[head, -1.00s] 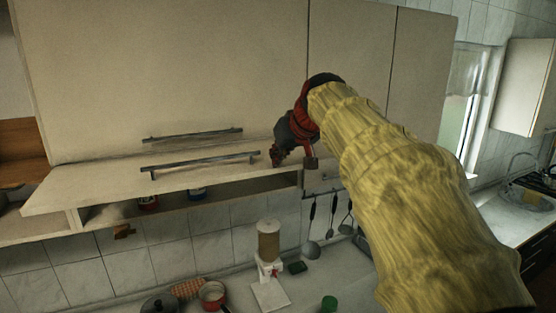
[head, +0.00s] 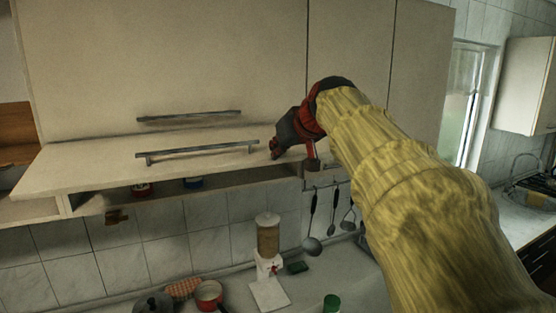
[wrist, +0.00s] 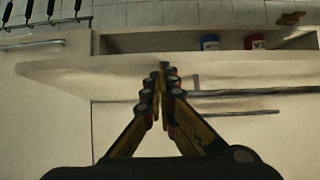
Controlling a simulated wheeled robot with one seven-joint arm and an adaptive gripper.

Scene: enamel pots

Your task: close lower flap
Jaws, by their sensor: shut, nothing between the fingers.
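The lower flap (head: 100,170) is a cream panel standing out from the wall cabinet, tilted, with its outer face seen from above. A dark bar handle (head: 200,150) is fixed on it. The open compartment shows as a narrow gap below, with a red tin (head: 143,189) and a blue tin (head: 193,182) inside. My gripper (head: 274,152) is at the flap's right end, just right of the handle. In the wrist view my gripper (wrist: 163,68) is shut and empty, its tips over the flap (wrist: 120,80) near its edge. I cannot tell whether they touch it.
The closed upper flap (head: 160,60) with its handle (head: 188,115) is above. Utensils (head: 313,220) hang below at the right. A dispenser (head: 268,240), a red pot (head: 209,293) and a dark pot (head: 153,303) stand on the counter.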

